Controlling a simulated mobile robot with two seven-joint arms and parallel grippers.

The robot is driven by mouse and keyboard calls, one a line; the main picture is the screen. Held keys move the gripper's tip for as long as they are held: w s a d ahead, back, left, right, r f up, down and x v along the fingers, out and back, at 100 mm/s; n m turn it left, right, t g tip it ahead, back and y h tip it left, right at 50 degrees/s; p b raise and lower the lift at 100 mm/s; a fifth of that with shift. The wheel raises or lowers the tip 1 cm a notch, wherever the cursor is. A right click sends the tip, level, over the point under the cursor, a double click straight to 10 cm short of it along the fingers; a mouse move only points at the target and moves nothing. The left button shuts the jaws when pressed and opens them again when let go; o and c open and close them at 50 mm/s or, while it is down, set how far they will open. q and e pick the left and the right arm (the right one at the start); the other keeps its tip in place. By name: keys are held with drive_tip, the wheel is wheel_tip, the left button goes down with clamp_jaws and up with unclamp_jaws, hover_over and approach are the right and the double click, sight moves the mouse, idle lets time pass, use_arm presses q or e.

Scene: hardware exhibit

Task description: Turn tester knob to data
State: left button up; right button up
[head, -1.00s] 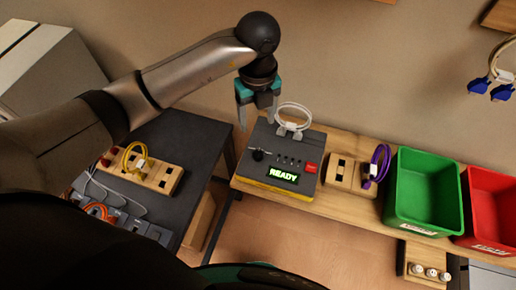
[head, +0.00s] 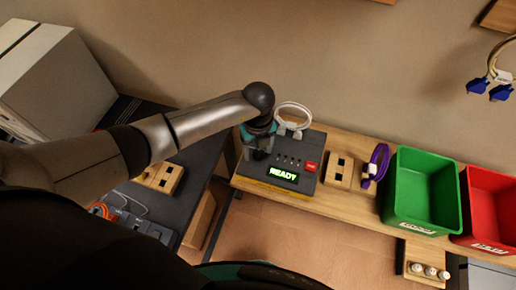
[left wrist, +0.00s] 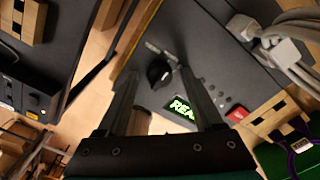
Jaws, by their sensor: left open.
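The tester (head: 308,161) is a dark grey box with a green READY display (head: 284,174) and a red button (head: 311,167). It stands on the wooden bench. Its black knob (left wrist: 159,73) shows in the left wrist view between my finger lines, beyond the tips, with a light mark beside it. In the head view the gripper mostly hides the knob. My left gripper (head: 257,155) is open and empty, over the tester's left part around the knob's place. I cannot tell whether a finger touches the knob. My right gripper is not in view.
A white cable (head: 293,108) loops at the tester's back edge. A wooden socket block (head: 338,171) with a purple cable (head: 378,163), a green bin (head: 425,190) and a red bin (head: 491,205) stand to the right. A gap separates the bench from the dark table at left.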

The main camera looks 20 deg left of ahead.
use_arm(q)
clamp_jaws()
idle(0.6)
